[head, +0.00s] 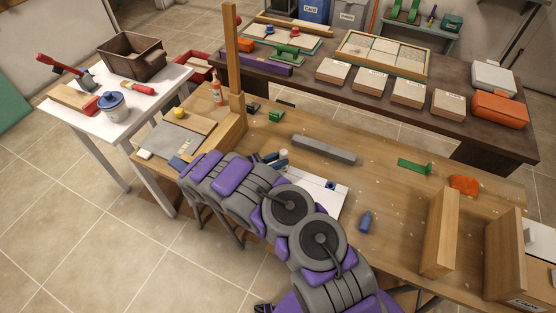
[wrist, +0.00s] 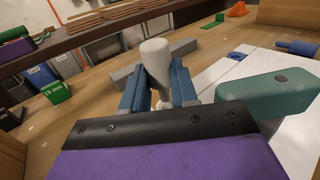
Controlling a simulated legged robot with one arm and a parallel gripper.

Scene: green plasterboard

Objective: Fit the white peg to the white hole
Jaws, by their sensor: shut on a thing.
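A white peg (head: 283,155) is at the end of my arm in the head view. In the wrist view the peg (wrist: 156,65) has a rounded, wider upper end and stands roughly upright between the two blue fingers of my gripper (wrist: 158,90). My gripper is shut on it; in the head view my gripper (head: 270,159) is mostly hidden by my arm. A white board (head: 326,203) lies on the workbench beside the gripper, partly covered by my arm. It also shows in the wrist view (wrist: 225,72), right of the peg. I cannot make out the white hole.
A grey bar (head: 323,150) lies behind the gripper on the workbench. A teal block (wrist: 280,95) shows over the board in the wrist view. A wooden post (head: 234,65) rises at left. Wooden panels (head: 441,233) stand at right.

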